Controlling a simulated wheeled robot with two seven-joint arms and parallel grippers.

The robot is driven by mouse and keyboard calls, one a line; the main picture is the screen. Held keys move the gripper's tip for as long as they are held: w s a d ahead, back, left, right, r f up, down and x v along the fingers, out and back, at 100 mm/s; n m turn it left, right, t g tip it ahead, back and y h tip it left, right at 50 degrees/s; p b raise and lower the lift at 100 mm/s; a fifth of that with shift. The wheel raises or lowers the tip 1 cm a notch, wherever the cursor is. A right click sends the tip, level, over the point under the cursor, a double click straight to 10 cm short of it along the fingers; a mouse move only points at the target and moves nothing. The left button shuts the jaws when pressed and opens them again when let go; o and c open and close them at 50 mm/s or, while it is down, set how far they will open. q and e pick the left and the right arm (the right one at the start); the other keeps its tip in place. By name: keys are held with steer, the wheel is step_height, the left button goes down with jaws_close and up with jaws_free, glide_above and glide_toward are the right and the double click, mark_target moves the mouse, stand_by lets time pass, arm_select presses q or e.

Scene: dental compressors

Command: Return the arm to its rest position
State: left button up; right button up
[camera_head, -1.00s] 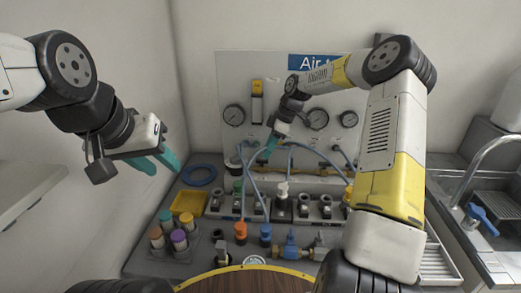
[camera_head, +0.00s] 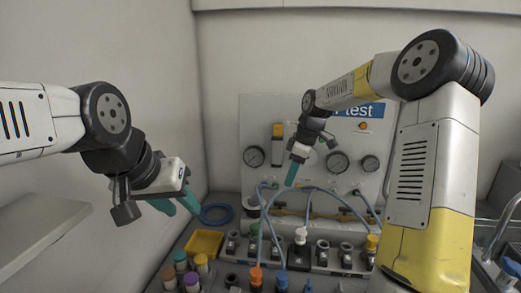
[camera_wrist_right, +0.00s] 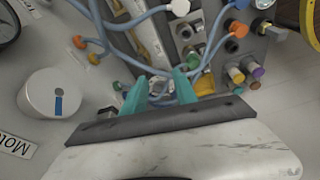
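My left gripper (camera_head: 178,205) is at the left of the head view, above and left of the yellow tray. Its two teal fingers are apart, with nothing between them. My right arm reaches from the right toward the panel. My right gripper (camera_head: 291,172) is in front of the panel, above the blue hoses (camera_head: 267,212). In the right wrist view its teal fingers (camera_wrist_right: 161,86) are apart. Blue hose shows beyond and between them, and I see nothing clamped.
The gauge panel (camera_head: 312,110) stands at the back. A shelf (camera_head: 40,235) juts out at left. A tap (camera_head: 507,210) is at right.

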steer(key=s+r+m+t+h, duration=0.1)
steer(key=s+r+m, duration=0.2)
steer(key=s+r, duration=0.35)
steer(key=s+r+m+t+h, duration=0.1)
steer(key=s+r+m, duration=0.2)
steer(key=s, duration=0.6)
steer(key=s+d+m+t+y, duration=0.1)
steer(key=s+m, duration=0.6)
steer(key=s, duration=0.7)
steer(key=shift+s+d+r+t, duration=0.15)
steer(key=shift+s+d+t, duration=0.15)
steer(key=shift+d+t, duration=0.5)
steer(key=shift+a, duration=0.25)
steer(key=shift+c, duration=0.2)
